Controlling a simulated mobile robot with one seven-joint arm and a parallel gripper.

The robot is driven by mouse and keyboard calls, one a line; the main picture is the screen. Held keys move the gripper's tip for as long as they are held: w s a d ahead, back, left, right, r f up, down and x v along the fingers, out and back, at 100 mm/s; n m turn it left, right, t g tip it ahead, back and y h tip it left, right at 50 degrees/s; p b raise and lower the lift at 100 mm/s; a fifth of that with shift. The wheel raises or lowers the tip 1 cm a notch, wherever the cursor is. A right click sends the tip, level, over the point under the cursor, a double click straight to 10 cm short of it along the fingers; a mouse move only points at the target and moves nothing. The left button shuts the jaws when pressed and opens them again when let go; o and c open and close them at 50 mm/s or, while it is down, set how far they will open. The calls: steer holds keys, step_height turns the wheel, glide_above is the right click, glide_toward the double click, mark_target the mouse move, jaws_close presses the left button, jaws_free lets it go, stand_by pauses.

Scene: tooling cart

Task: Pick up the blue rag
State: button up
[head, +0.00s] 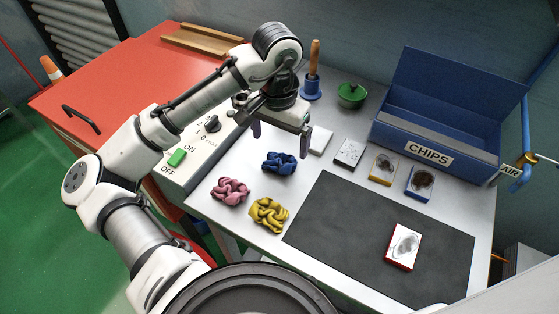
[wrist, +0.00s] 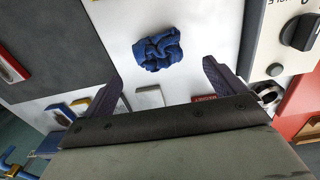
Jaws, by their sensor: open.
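The blue rag (head: 279,163) lies crumpled on the light cart top, behind the pink and yellow rags. It also shows in the wrist view (wrist: 158,49), beyond and between the two fingertips. My gripper (head: 281,142) is open and empty, above the cart top. In the wrist view my gripper (wrist: 160,75) has its dark fingers spread wide on either side of the rag's line. The rag is apart from the fingers and fully visible.
A pink rag (head: 230,191) and a yellow rag (head: 269,214) lie close in front. A control box (head: 190,154) stands left. A dark mat (head: 375,245), small boxes and the blue CHIPS bin (head: 435,148) are right. A handled tool (head: 313,75) and green pot (head: 351,94) stand behind.

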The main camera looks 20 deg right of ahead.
mark_target(280, 159)
steer(key=shift+s+f+p, duration=0.15)
steer(key=shift+f+p, duration=0.55)
steer(key=shift+f, duration=2.6)
steer(key=c, duration=1)
